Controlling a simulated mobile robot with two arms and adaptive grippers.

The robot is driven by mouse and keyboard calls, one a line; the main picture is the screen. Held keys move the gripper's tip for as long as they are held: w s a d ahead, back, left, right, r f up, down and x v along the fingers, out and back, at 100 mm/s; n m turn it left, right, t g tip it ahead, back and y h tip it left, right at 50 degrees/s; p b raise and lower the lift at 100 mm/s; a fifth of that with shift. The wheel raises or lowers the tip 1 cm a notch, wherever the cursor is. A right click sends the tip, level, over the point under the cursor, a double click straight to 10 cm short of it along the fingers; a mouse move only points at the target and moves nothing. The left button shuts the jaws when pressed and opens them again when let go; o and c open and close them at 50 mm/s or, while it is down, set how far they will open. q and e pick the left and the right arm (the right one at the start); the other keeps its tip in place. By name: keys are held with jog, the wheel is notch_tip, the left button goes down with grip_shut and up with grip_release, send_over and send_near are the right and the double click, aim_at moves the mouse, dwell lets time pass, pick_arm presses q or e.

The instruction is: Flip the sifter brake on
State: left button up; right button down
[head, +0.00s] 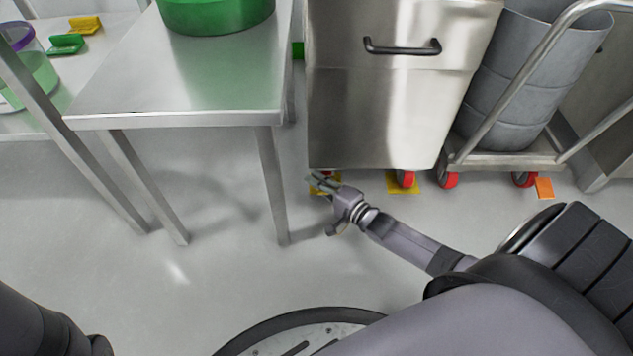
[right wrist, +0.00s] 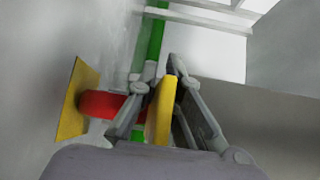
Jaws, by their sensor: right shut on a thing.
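The sifter appears to be the steel cabinet (head: 385,110) with a black handle, standing on red casters. One red caster (head: 406,178) shows at its front right corner. My right gripper (head: 318,182) reaches low to the front left corner. In the right wrist view, its fingers (right wrist: 165,90) are shut on a yellow tab (right wrist: 158,112), the apparent brake. The tab stands beside a red caster part (right wrist: 108,104). A separate yellow plate (right wrist: 78,102) shows left of the red part. The head view mostly hides the tab behind the gripper. My left gripper is out of view.
A steel table (head: 170,85) with a green container (head: 215,12) stands left of the cabinet. Its leg (head: 272,185) comes down left of my right gripper. A cart (head: 510,158) with grey drums stands to the right. The floor in front is clear.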

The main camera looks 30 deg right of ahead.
jog(key=f+n+t+b, duration=0.1)
jog(key=n+t+b, duration=0.1)
jog(key=b, duration=0.1)
jog(key=shift+d+f, duration=0.1)
jog(key=shift+n+t+y+b, duration=0.55)
jog(key=shift+n+b, duration=0.25)
jog(key=shift+b, duration=0.25)
jog(key=c, duration=2)
grip_release()
jog(key=shift+r, duration=0.2)
jog(key=shift+s+f, duration=0.15)
jog(key=shift+s, duration=0.15)
jog(key=v, duration=0.4)
jog(key=r+v, duration=0.1)
jog(key=v, duration=0.4)
jog(key=r+v, duration=0.1)
jog(key=v, duration=0.4)
jog(key=shift+s+d+r, duration=0.1)
jog(key=shift+s+r, duration=0.15)
jog(key=shift+s, duration=0.1)
